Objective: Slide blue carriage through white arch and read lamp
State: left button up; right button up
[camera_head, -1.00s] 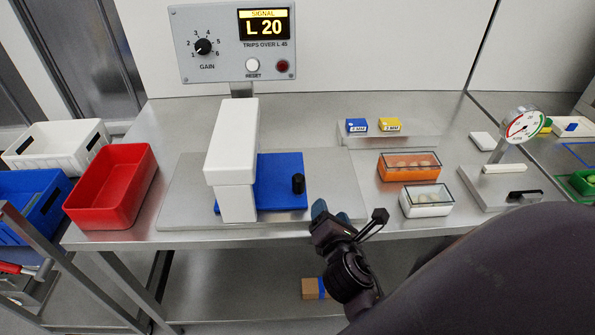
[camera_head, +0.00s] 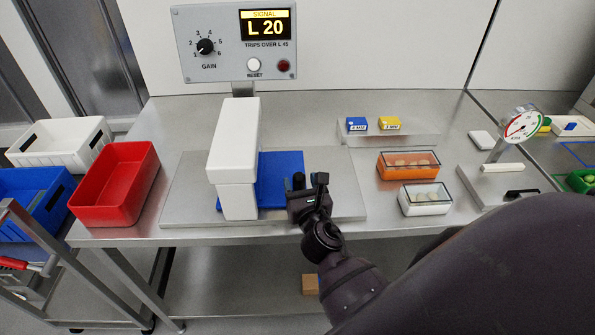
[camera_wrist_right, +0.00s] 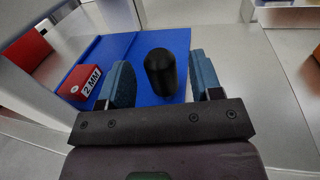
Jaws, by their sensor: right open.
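The white arch (camera_head: 232,150) stands on a grey plate. The blue carriage (camera_head: 281,167) lies on the plate, partly under the arch and mostly to its right. In the right wrist view the carriage (camera_wrist_right: 138,50) bears an upright black knob (camera_wrist_right: 160,73). A red block labelled "2 MM" (camera_wrist_right: 75,80) shows to the left. My right gripper (camera_head: 298,183) is at the carriage's right part; its open fingers stand on either side of the knob, with gaps visible. My left gripper is not in view.
The panel has a gain dial (camera_head: 205,46) and a white reset button (camera_head: 254,65). A red bin (camera_head: 112,205) stands left of the plate. An orange box (camera_head: 408,171) and a white box (camera_head: 424,208) stand to the right. The plate's left part is clear.

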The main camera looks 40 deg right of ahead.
aim_at(297, 173)
jog(key=shift+x, duration=2)
